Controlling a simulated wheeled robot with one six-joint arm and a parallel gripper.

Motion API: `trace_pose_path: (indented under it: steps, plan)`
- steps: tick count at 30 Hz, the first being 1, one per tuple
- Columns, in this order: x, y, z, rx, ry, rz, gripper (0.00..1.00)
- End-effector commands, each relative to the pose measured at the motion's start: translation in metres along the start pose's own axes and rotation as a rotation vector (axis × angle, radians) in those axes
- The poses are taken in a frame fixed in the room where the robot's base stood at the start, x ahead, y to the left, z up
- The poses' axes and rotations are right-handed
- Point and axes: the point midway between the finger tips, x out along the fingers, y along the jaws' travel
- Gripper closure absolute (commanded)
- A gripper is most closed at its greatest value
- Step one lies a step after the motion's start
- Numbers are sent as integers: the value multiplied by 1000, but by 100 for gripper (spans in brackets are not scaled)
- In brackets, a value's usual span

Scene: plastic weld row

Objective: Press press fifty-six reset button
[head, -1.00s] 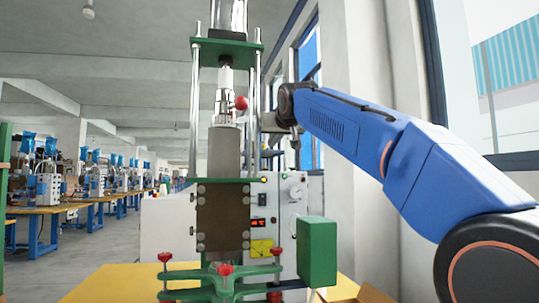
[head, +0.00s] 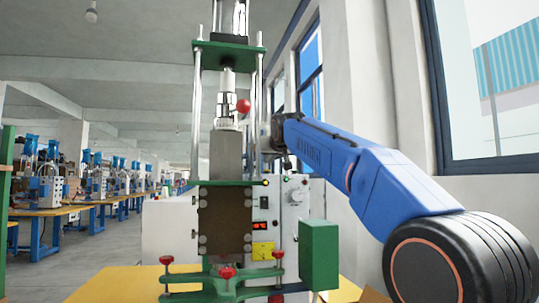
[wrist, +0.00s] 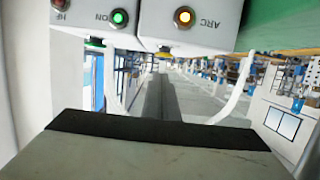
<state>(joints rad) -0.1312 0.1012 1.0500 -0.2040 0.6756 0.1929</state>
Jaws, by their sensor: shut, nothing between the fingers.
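The press (head: 224,165) stands upright in the middle of the head view, with green plates, a brown block and a red ball knob. Behind it is a white control cabinet (head: 290,205) with a gauge and a red display. My arm's end reaches behind the press's right post in the head view; the fingertips are hidden there. In the wrist view my shut, empty gripper (wrist: 155,128) fills the bottom. Above it, apart from it, are a green lit button (wrist: 119,17) marked ON and an amber lit one (wrist: 185,17) marked ARC. I cannot make out a reset label.
A green box (head: 318,255) is at the press's lower right. Red-knobbed clamps (head: 227,273) sit at its base on a yellow table (head: 105,284). A wall with windows is on the right. More press stations (head: 50,180) line the left.

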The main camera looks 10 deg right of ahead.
Motion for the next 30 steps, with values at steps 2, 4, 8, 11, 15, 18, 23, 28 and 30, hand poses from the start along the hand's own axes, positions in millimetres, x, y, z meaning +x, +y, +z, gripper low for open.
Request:
trace_pose_path:
  steps: [2,4,8,11,15,18,23,28,30]
  plan:
    - [2,0,8,-1,-2,0,100]
    - [4,0,13,-1,-2,0,100]
    - [5,0,18,-2,-1,1,100]
    - [5,0,20,-2,-1,0,100]
    - [5,0,20,-1,-1,0,100]
    - [5,0,20,-1,-1,0,100]
    - [6,0,25,-1,-2,1,100]
    - [11,0,41,0,-6,0,100]
    - [12,0,43,0,-8,0,100]
